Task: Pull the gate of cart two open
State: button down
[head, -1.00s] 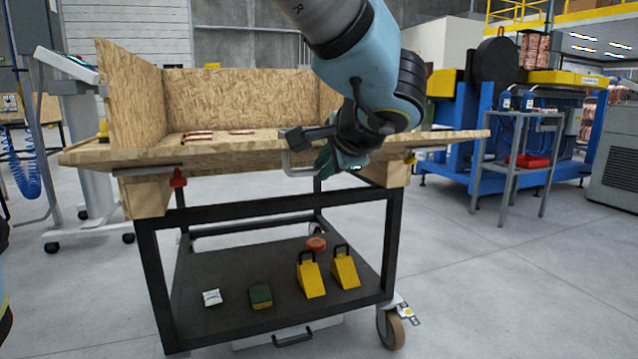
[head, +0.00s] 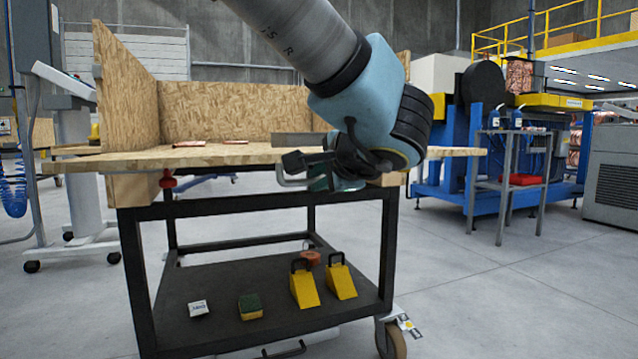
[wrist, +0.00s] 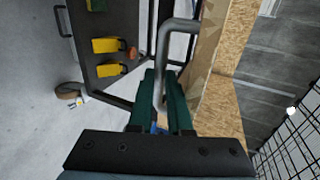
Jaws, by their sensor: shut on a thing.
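The wooden-walled cart (head: 148,290) stands in front of me in the head view, with a black frame. Its chipboard front panel, the gate (head: 95,163), lies folded down nearly level and is seen almost edge-on. A grey bar handle (head: 290,183) sticks out at its front edge; it also shows in the wrist view (wrist: 163,40). My gripper (head: 322,178) is at this handle. In the wrist view its green fingers (wrist: 163,88) are closed around the bar's near end. My wrist hides the gate's right part in the head view.
Copper pieces (head: 190,144) lie inside the cart. The lower shelf (head: 195,290) holds yellow wedges (head: 304,288), a sponge (head: 250,306) and a small white packet (head: 198,308). A grey stand (head: 510,170) and blue machine are to the right. The floor between is clear.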

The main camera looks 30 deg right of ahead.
jog(key=shift+a+f, duration=0.15)
jog(key=shift+f, duration=0.7)
jog(key=c, duration=0.8)
grip_release()
jog(key=shift+w+a, duration=0.1)
jog(key=shift+c, duration=0.2)
jog(key=shift+r, duration=0.1)
jog(key=d+p+v, duration=0.1)
jog(key=p+v, duration=0.2)
jog(key=v, duration=0.8)
jog(key=shift+s+a+r, duration=0.2)
jog(key=shift+a+r, duration=0.15)
